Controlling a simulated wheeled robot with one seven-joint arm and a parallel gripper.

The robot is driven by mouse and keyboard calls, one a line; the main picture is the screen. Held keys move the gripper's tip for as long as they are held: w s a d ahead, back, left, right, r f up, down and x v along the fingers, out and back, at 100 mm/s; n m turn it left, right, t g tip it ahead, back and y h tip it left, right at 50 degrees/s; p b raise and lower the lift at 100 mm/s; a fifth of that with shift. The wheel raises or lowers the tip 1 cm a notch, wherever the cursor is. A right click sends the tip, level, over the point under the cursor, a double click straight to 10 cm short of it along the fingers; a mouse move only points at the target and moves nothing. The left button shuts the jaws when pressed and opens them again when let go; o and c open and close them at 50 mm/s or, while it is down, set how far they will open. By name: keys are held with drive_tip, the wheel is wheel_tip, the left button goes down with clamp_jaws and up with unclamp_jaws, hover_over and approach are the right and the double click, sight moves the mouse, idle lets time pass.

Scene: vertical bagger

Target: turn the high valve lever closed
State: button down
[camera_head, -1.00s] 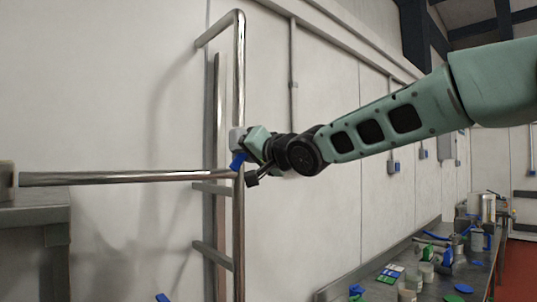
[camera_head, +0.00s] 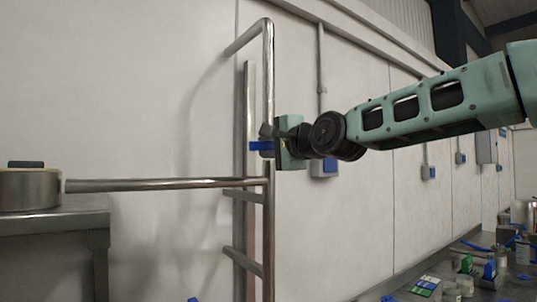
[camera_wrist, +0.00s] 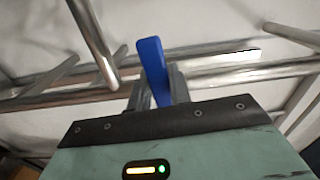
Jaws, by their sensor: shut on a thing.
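The blue valve lever (camera_head: 258,146) is by the vertical steel pipe, above the joint with the long horizontal pipe. It lies about level in the head view, its free part pointing left. My gripper (camera_head: 277,143) is at the lever, coming in from the right. In the wrist view the blue lever (camera_wrist: 152,66) stands up between the two fingers of my gripper (camera_wrist: 160,88), which are shut on it. Its tip sticks out beyond them. The valve body is hidden behind my gripper.
The vertical pipe (camera_head: 268,90) and horizontal pipe (camera_head: 160,184) run close to my gripper, with a ladder-like frame (camera_head: 243,225) behind. A metal pot (camera_head: 30,190) stands on a left bench. A cluttered counter (camera_head: 400,290) is at lower right. The wall is close behind.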

drive_tip(key=shift+r+m, duration=0.1)
drive_tip(key=shift+m, duration=0.3)
drive_tip(key=c, duration=1.3)
unclamp_jaws()
drive_tip(key=shift+w, duration=0.1)
drive_tip(key=shift+r, duration=0.1)
drive_tip(key=shift+d, duration=0.1)
drive_tip(key=b+v, duration=0.3)
drive_tip(key=shift+f, duration=0.25)
drive_tip(key=shift+r+b+v, duration=0.1)
drive_tip(key=shift+b+v, duration=3.5)
drive_tip(key=shift+b, duration=1.4)
drive_tip(key=shift+r+b+v, duration=0.15)
drive_tip(key=shift+b+v, duration=3.45)
drive_tip(key=shift+b, duration=1.35)
